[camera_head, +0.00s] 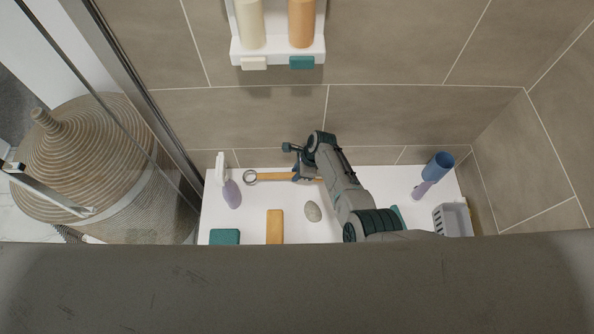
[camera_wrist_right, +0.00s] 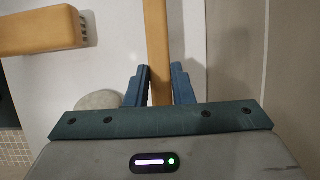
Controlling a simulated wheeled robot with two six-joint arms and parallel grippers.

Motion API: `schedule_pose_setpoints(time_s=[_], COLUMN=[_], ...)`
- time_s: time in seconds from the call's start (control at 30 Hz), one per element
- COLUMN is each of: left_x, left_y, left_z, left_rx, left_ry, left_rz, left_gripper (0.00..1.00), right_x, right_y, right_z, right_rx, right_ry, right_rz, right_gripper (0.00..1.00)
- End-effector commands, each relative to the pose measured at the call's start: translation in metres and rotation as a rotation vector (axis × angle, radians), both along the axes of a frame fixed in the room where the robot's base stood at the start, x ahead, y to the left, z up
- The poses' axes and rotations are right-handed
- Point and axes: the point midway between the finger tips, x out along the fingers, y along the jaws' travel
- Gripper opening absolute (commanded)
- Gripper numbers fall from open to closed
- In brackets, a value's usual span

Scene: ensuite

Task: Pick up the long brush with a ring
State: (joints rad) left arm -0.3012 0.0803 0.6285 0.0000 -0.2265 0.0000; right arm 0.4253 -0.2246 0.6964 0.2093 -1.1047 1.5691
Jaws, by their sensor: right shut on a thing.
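The long brush (camera_head: 272,177) has a tan wooden handle with a metal ring at its left end. It lies along the back of the white shelf in the head view, near the tiled wall. My right gripper (camera_head: 299,174) is on the handle, to the right of the ring. In the right wrist view the handle (camera_wrist_right: 157,45) runs between the two blue fingers of my right gripper (camera_wrist_right: 159,86), which is shut on it. The brush's far end is hidden by my arm. My left gripper is not in view.
A wall rack (camera_head: 278,51) holds bottles above. A glass door edge is left.

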Motion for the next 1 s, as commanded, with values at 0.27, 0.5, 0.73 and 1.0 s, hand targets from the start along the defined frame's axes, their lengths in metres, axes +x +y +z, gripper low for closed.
schedule_pose_setpoints(time_s=[0.27, 0.5, 0.73, 1.0], left_x=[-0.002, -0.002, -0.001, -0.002], left_y=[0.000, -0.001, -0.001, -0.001], left_z=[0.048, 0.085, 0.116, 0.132], left_rx=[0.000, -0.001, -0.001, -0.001], left_ry=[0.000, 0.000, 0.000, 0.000], left_rz=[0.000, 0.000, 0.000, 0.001], left_gripper=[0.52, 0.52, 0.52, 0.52], right_x=[-0.046, -0.095, -0.149, -0.188], right_y=[0.000, 0.000, 0.000, 0.000], right_z=[0.011, 0.011, 0.010, 0.005], right_rx=[0.000, 0.000, 0.000, 0.001], right_ry=[0.003, 0.003, 0.003, 0.000], right_rz=[-0.001, -0.001, 0.000, 0.000], right_gripper=[0.00, 0.00, 0.00, 0.00])
